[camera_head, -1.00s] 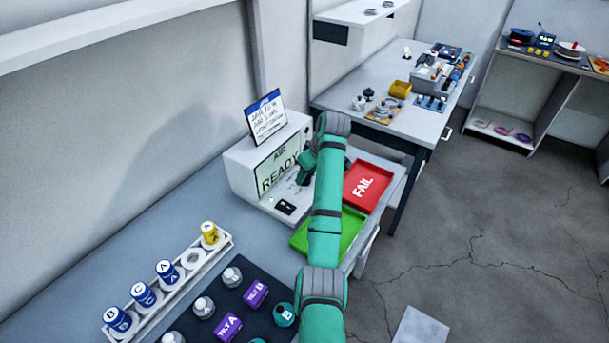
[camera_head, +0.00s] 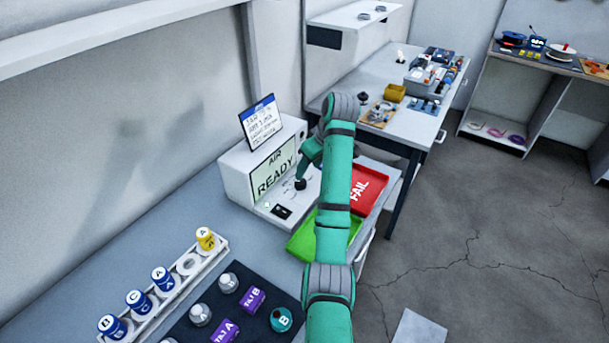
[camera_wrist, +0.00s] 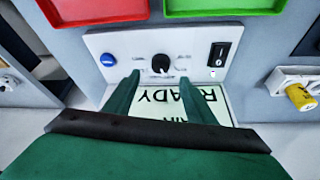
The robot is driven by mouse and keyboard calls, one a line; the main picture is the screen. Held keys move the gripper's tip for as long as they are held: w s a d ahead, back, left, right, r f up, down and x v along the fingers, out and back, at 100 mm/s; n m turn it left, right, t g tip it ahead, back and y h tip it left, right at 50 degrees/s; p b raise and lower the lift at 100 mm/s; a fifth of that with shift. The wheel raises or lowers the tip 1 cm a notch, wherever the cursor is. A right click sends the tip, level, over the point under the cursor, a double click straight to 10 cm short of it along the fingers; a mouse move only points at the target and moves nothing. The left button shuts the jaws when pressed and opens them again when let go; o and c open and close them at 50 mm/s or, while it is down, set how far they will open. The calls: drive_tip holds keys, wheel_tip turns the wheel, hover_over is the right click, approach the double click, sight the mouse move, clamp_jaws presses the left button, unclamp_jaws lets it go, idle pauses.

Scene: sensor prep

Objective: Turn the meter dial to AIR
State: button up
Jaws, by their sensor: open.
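The meter (camera_head: 235,180) is a pale box whose screen (camera_head: 273,167) reads AIR READY. Its sloped front panel also shows in the wrist view (camera_wrist: 105,42). The black round dial (camera_wrist: 160,63) is on that panel, with small labels around it that are too small to read. I cannot tell for sure which label its mark faces. My gripper (camera_wrist: 158,75) is open, its two green fingers pointing at the dial, one on each side of it in the picture. Contact is not clear. In the head view my gripper (camera_head: 300,184) is over the panel and hides part of it.
A blue button (camera_wrist: 108,60) and a black switch (camera_wrist: 218,55) flank the dial. A red FAIL tray (camera_head: 366,186) and a green tray (camera_head: 304,240) lie beside the meter. A sign (camera_head: 262,122) stands on it. A rack (camera_head: 216,255) holds several small jars.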

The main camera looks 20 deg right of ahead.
drive_tip(key=v, duration=0.2)
drive_tip(key=shift+s+d+r, duration=0.1)
drive_tip(key=shift+d+r, duration=0.05)
drive_tip(key=shift+r, duration=0.15)
idle(0.7)
